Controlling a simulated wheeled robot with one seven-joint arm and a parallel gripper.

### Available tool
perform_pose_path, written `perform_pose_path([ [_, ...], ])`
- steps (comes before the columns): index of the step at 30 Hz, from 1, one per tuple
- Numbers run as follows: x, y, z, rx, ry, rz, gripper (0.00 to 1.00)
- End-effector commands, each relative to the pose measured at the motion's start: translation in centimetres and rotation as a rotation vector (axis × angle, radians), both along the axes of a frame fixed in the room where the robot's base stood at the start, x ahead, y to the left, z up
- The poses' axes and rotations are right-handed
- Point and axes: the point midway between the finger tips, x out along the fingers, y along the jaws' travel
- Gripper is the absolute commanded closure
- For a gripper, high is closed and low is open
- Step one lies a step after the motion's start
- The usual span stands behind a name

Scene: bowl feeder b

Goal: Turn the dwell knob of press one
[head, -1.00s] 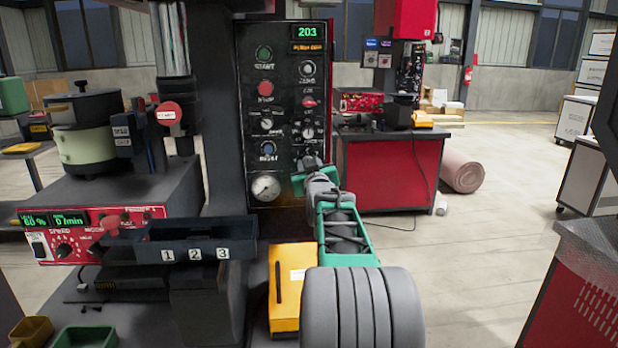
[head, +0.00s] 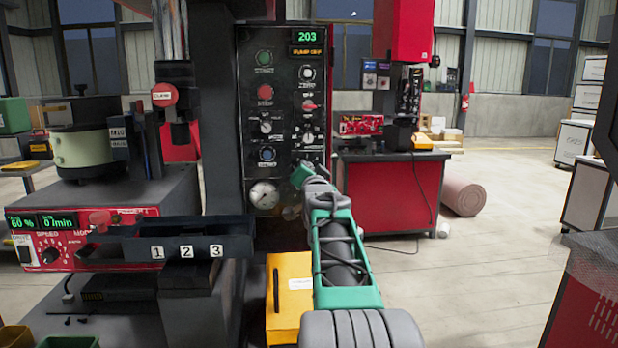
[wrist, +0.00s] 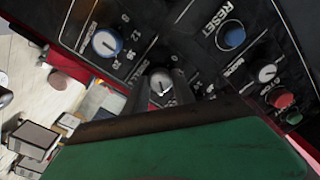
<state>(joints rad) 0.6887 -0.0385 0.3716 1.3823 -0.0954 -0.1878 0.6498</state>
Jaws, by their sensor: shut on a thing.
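The press control panel (head: 285,172) stands upright in the middle of the head view, with its display reading 203. My gripper (head: 306,172) reaches its lower right part. In the wrist view, a small dark knob with a pale pointer (wrist: 160,84) sits between the two fingers of my gripper (wrist: 163,90), which are shut on it. The lettering beside it is partly legible and looks like DWELL. My gripper and wrist hide this knob in the head view. A larger blue-ringed knob (wrist: 106,42) is beside it, apart from the fingers.
A blue RESET button (wrist: 232,36) and a red button (wrist: 280,97) are on the same panel. A pressure gauge (head: 263,195) is left of my gripper. A yellow box (head: 290,290) lies under my arm. A tray numbered 1 2 3 (head: 230,240) juts out at left.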

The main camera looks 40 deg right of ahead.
Motion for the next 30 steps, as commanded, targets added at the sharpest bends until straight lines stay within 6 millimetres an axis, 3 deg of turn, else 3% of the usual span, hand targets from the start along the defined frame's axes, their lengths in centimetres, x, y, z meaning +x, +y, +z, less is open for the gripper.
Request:
perform_pose_path([
  [9, 0.07, 0.04, -0.22, 0.099, -0.064, 0.001, 1.00],
  [24, 0.05, 0.03, -0.12, 0.116, -0.077, 0.001, 1.00],
  [25, 0.05, 0.03, -0.12, 0.116, -0.077, 0.001, 0.69],
  [30, 0.03, 0.03, -0.08, 0.115, -0.077, 0.000, 0.55],
])
